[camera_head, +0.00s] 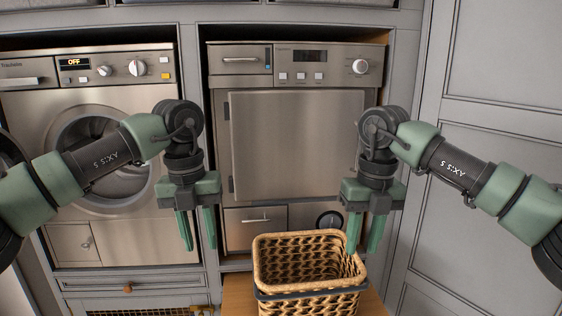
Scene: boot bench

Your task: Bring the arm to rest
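My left gripper (198,229) hangs pointing down in front of the gap between the two machines. Its green fingers are apart with nothing between them, so it is open. My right gripper (364,232) hangs pointing down at the back right of the wicker basket (311,289). Its fingers are apart, and I see nothing between them. The left finger overlaps the basket's right rim in the picture; I cannot tell whether it touches. Both arms are bent, coming in from the two sides.
A washing machine (40,112) with an "OFF" display stands at the left. A dryer (297,140) with a closed door stands in the middle. The basket sits on a wooden bench (238,290). Grey cabinet panels (490,200) close off the right side.

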